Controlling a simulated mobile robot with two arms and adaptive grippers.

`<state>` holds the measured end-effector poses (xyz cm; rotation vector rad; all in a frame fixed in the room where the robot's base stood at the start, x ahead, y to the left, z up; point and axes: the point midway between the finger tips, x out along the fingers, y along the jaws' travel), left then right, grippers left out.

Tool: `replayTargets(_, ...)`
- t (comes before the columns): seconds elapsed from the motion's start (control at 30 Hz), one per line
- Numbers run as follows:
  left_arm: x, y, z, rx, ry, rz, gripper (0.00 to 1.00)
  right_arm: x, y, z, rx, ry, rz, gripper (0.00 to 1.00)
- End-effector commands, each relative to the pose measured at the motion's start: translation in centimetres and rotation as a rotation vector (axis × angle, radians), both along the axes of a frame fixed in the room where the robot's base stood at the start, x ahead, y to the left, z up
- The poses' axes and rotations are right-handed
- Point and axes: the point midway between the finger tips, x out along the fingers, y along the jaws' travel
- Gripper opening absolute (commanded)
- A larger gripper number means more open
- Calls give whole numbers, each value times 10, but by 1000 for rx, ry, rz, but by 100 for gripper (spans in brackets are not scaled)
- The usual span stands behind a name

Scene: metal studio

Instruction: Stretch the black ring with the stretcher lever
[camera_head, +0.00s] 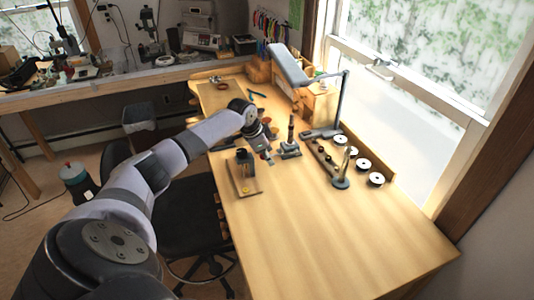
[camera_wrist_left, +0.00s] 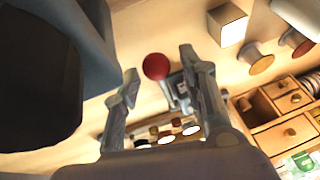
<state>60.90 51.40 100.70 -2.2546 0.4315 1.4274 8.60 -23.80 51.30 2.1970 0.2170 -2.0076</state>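My left gripper (camera_head: 264,156) reaches over the workbench from the left in the head view, just left of a small upright tool (camera_head: 290,149) with a dark post, which looks like the ring stretcher. In the left wrist view, my left gripper (camera_wrist_left: 160,98) has its two fingers spread wide with nothing between the tips. A red ball knob (camera_wrist_left: 156,66) shows beyond the fingertips, beside a grey metal piece (camera_wrist_left: 178,92); it appears to be the lever's end. I cannot make out the black ring for certain. My right gripper is in neither view.
A small wooden stand with a dark clamp (camera_head: 244,178) is near the bench's left edge. A lamp (camera_head: 290,66) stands behind; several white discs (camera_head: 363,164) lie along the window side. The front of the workbench (camera_head: 340,240) is clear.

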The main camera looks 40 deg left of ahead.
Motion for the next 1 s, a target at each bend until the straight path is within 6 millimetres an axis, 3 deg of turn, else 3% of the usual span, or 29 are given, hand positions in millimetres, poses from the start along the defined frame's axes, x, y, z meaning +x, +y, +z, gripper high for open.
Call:
replayTargets(0.13, 0, 0, 0, 0, 0, 0, 39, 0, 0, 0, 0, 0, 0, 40)
replayTargets(0.7, 0, 0, 0, -1, 1, 0, 1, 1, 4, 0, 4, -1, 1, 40)
replayTargets(1.0, 0, -1, 0, -2, 1, -1, 0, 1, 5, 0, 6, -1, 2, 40)
